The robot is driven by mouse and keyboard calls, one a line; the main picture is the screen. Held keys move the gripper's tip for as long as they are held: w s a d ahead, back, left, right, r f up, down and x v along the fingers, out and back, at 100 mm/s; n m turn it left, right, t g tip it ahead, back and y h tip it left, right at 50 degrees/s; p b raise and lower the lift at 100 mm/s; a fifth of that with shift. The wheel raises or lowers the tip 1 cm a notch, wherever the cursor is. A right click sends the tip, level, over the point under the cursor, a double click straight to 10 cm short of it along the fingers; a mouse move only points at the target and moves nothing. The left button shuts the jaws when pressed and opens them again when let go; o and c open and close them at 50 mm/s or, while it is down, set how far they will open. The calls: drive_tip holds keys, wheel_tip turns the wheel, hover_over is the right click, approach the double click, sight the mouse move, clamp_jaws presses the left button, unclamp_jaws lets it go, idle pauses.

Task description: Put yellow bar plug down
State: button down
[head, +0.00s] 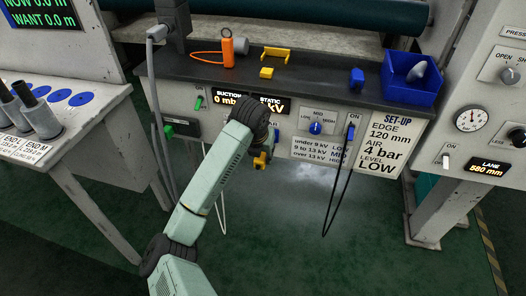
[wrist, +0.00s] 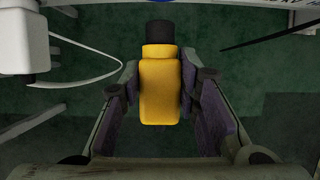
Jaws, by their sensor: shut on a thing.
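The yellow bar plug (wrist: 160,90) has a black end that points away from my gripper in the wrist view. My gripper (wrist: 160,105) is shut on it, with a jaw along each side. In the head view, a small yellow part of the plug (head: 260,161) shows at my gripper (head: 261,152), in front of the cabinet face and below the dark shelf (head: 325,75). The plug is clear of the shelf. My arm hides part of the panel behind it.
The shelf holds an orange item (head: 228,50), a yellow bracket (head: 276,54), a small yellow block (head: 266,73), a blue block (head: 357,78) and a blue bin (head: 408,92). A blue plug (head: 350,132) with a hanging black cable is on the panel. Shelf space between yellow and blue blocks is clear.

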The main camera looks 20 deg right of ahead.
drive_tip(key=shift+s+a, duration=0.15)
drive_tip(key=shift+s, duration=0.1)
idle(0.3)
